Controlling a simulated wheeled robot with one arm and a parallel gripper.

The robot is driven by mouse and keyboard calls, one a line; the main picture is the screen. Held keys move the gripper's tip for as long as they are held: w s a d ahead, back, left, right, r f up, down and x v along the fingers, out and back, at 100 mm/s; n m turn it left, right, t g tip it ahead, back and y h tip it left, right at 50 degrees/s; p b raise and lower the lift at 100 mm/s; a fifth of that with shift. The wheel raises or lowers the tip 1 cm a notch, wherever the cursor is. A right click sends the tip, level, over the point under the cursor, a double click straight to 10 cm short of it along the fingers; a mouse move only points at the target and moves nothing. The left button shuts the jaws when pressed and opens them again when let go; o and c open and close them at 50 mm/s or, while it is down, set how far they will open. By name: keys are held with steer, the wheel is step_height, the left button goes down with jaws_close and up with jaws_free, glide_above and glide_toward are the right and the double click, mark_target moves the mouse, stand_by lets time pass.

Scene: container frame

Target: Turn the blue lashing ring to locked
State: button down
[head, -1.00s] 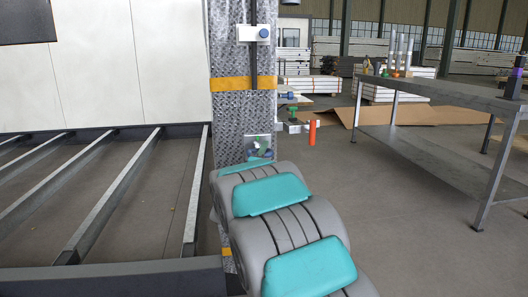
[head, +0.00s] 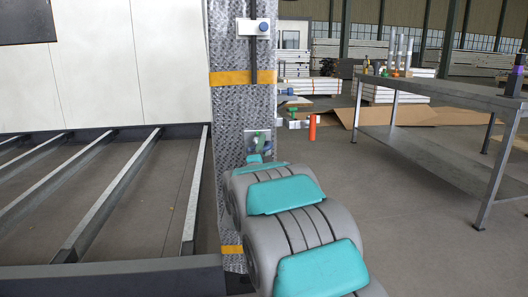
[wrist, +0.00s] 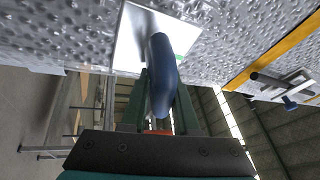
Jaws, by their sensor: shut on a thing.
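The blue lashing ring (wrist: 162,72) stands out from a pale plate (wrist: 137,38) on the textured metal post in the wrist view. It looks like an elongated blue loop seen nearly edge-on. My gripper (wrist: 162,103) has its dark green fingers on either side of the ring and is shut on it. In the head view the plate (head: 250,137) sits low on the post, with small green and blue parts at it. My arm hides much of the ring there. The lock marking cannot be read.
The grey post (head: 228,115) has orange bands and a higher plate with a blue knob (head: 263,27). A bracket with a red-orange cylinder (head: 312,127) sticks out to its right. A metal table (head: 440,95) stands at right. Floor between is clear.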

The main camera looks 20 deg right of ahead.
steer(key=n+t+y, duration=0.1)
steer(key=n+y, duration=0.2)
steer(key=n, duration=0.4)
steer(key=a+n+t+y, duration=0.1)
steer(key=n+t+y, duration=0.1)
steer(key=n, duration=0.5)
steer(key=a+n+t+y, duration=0.1)
steer(key=n+t+y, duration=0.1)
steer(key=n+y, duration=0.3)
steer(key=shift+w+r+n, duration=0.25)
steer(key=shift+r+n, duration=0.1)
steer(key=shift+n, duration=0.75)
steer(key=shift+a+n+y, duration=0.1)
steer(key=shift+n+y, duration=0.2)
steer(key=shift+f, duration=0.1)
steer(key=c, duration=0.8)
jaws_free()
steer(key=shift+a, duration=0.1)
steer(key=shift+o, duration=0.2)
steer(key=shift+d, duration=0.25)
